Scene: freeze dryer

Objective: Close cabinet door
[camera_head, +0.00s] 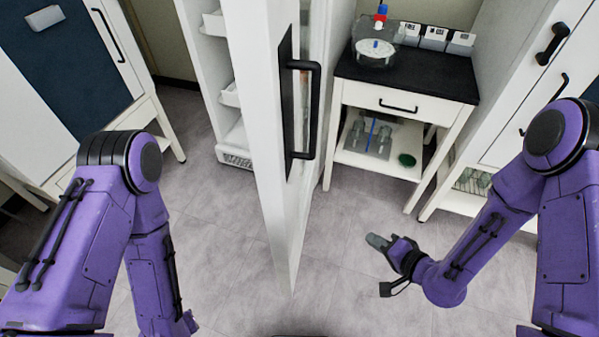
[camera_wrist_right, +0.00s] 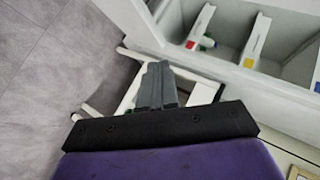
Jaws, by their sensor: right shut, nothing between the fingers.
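The white cabinet door (camera_head: 262,110) stands wide open in the middle of the head view, its edge turned toward me. It carries a black bar handle (camera_head: 312,110) on a dark plate. The white cabinet (camera_head: 201,70) with shelves shows to the left of and behind the door. My right gripper (camera_head: 377,242) is to the right of the door, low and apart from it, shut and empty. Its closed fingers show in the right wrist view (camera_wrist_right: 156,85). My left arm is at the left; its gripper is not visible in the head view.
A small black-topped table (camera_head: 420,78) with a drawer stands right of the door, holding a round glass apparatus (camera_head: 376,52) and several small boxes. White cabinets (camera_head: 530,75) with black handles are at the right, another cabinet (camera_head: 75,65) at the left. The grey floor (camera_head: 225,260) in front is clear.

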